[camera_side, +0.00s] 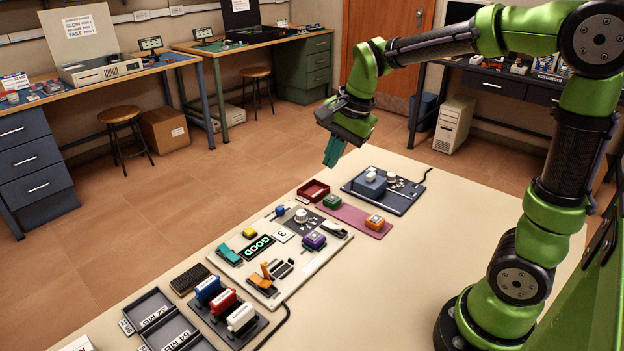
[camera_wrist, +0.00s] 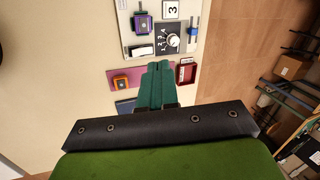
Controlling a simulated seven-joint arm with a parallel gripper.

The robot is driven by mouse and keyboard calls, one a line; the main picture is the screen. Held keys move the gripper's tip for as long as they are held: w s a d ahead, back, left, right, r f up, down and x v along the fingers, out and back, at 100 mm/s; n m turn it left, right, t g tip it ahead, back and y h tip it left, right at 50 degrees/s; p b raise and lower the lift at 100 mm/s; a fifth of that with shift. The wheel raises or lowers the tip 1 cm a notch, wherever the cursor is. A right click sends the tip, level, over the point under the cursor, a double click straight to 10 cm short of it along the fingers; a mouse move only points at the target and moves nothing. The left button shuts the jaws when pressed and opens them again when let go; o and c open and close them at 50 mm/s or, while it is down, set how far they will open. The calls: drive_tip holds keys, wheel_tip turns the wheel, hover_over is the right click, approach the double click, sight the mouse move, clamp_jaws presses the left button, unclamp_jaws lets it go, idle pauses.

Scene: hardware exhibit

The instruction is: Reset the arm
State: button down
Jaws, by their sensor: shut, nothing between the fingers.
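My gripper (camera_side: 335,150) has teal fingers and hangs in the air above the far part of the table, clear of everything below it. It is shut and empty. In the wrist view the fingers (camera_wrist: 161,84) lie side by side and point toward the board with the knob. The green arm reaches in from the right in the side view, bent, with its base on the table.
Below stand a blue device (camera_side: 369,187), a pink mat (camera_side: 352,216) with green and orange blocks, a red tray (camera_side: 313,190), a white control board (camera_side: 294,281), several coloured stampers (camera_side: 222,301) and dark trays (camera_side: 165,327). The near right tabletop (camera_side: 390,300) is bare.

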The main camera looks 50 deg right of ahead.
drive_tip(key=s+a+r+n+t+y, duration=0.1)
drive_tip(key=s+a+n, duration=0.5)
drive_tip(key=s+n, duration=0.6)
drive_tip(key=s+r+t, duration=0.1)
drive_tip(key=t, duration=0.1)
drive_tip(key=shift+s+a+r+t, duration=0.2)
drive_tip(key=shift+s+a+t, duration=0.1)
drive_tip(key=shift+t, duration=0.1)
